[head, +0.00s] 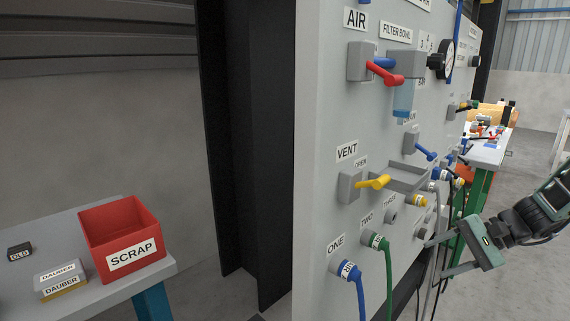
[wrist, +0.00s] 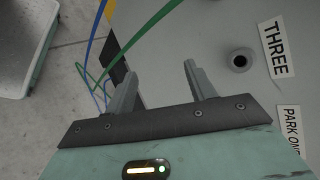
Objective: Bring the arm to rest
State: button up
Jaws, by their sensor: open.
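My gripper (head: 436,258) is in front of the grey panel (head: 322,120) at the lower right of the head view. Its two fingers point left toward the panel's lower part. In the wrist view my gripper (wrist: 160,75) has its fingers spread apart with nothing between them. An empty round port (wrist: 239,60) and the THREE label (wrist: 276,48) lie to the right of the fingers, on the panel face. I cannot tell whether a fingertip touches the panel.
A blue hose (head: 350,272) and a green hose (head: 388,268) hang from the panel; grey and dark cables hang near my gripper. Red (head: 385,73) and yellow (head: 373,182) handles stick out. A red SCRAP bin (head: 120,238) stands on a bench at left. Floor at right is open.

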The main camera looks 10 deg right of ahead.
jog(key=s+a+r+n+g+h+p, duration=0.1)
jog(key=s+a+r+n+h+p, duration=0.2)
jog(key=s+a+r+n, duration=0.2)
jog(key=s+a+r+n+g+h+p, duration=0.1)
jog(key=s+a+r+n+h+p, duration=0.2)
jog(key=s+a+r+n, duration=0.3)
jog(key=s+a+r+n+g+h+p, duration=0.1)
jog(key=s+a+r+n+h+p, duration=0.2)
jog(key=s+a, duration=1)
jog(key=a+r+n+p, duration=0.1)
jog(key=a+r+n, duration=0.2)
jog(key=a+n, duration=0.1)
jog(key=shift+s+a+g+h, duration=0.15)
jog(key=shift+s+g+h, duration=0.15)
